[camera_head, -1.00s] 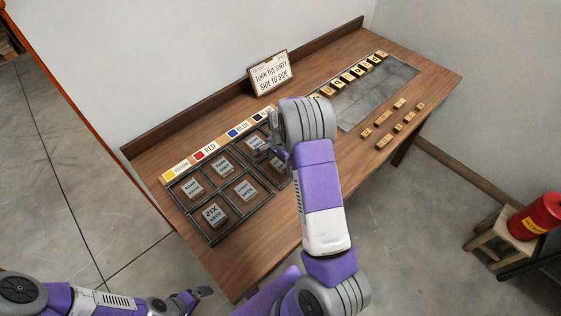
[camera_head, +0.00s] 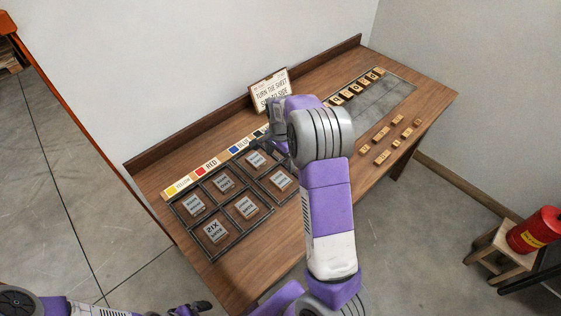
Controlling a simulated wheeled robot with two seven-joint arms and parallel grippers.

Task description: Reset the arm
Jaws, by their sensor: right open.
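My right arm (camera_head: 330,210), purple, white and grey, reaches up over the table. Its wrist bends back to the left, and my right gripper (camera_head: 266,146) is open, its dark fingers above the top right of the black tile frame, by the colour strip. I see nothing held in it. My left gripper (camera_head: 192,310) shows only in part at the bottom edge, low and off the table; its jaws are too cut off to read.
The wooden table (camera_head: 262,262) carries a black frame of lettered tiles (camera_head: 215,231), a colour strip (camera_head: 207,167), a sign (camera_head: 270,91), a grey sheet (camera_head: 385,102) with letter blocks and several loose blocks (camera_head: 382,157). A red canister (camera_head: 535,230) stands on a stool (camera_head: 494,247) at right.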

